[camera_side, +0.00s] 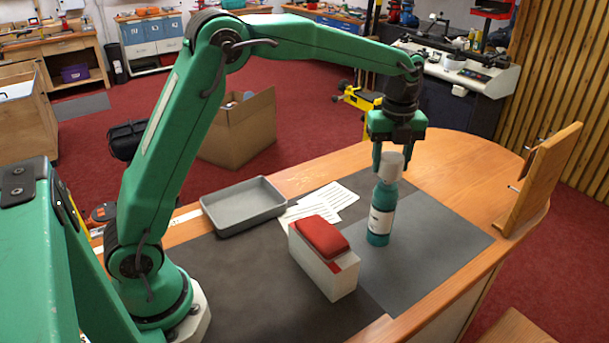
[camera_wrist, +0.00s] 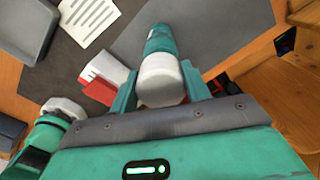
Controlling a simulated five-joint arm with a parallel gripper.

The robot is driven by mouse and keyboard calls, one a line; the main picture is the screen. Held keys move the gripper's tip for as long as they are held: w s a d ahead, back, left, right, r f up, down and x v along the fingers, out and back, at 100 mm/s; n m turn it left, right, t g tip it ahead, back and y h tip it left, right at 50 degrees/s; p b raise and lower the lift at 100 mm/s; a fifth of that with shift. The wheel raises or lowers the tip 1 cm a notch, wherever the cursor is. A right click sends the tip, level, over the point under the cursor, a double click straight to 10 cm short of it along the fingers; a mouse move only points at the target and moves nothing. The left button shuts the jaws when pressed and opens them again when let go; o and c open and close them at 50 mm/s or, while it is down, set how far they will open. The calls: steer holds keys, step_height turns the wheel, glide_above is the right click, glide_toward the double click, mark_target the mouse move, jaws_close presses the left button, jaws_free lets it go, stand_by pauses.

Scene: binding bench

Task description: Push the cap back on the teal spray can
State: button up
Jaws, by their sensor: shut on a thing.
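The teal spray can (camera_side: 380,222) stands upright on the dark mat, with a pale label round its middle. It also shows in the wrist view (camera_wrist: 157,40). The white cap (camera_side: 391,166) is at the can's top, directly below my gripper (camera_side: 393,152). In the wrist view the cap (camera_wrist: 160,76) sits between the two green fingers of my gripper (camera_wrist: 160,92), which is shut on it. The cap looks in line with the can and meets or nearly meets its top. I cannot tell how far down it sits.
A white box with a red pad (camera_side: 321,236) stands left of the can. Paper sheets (camera_side: 331,197) and a grey tray (camera_side: 243,206) lie farther left on the bench. A wooden upright board (camera_side: 541,180) stands at the right end. The mat (camera_side: 440,235) right of the can is clear.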

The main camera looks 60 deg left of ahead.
steer(key=shift+f, duration=1.55)
stand_by(1.9)
steer(key=o, duration=1.6)
steer(key=shift+c, duration=0.2)
steer(key=shift+r, duration=0.2)
steer(key=shift+r, duration=3.35)
jaws_close()
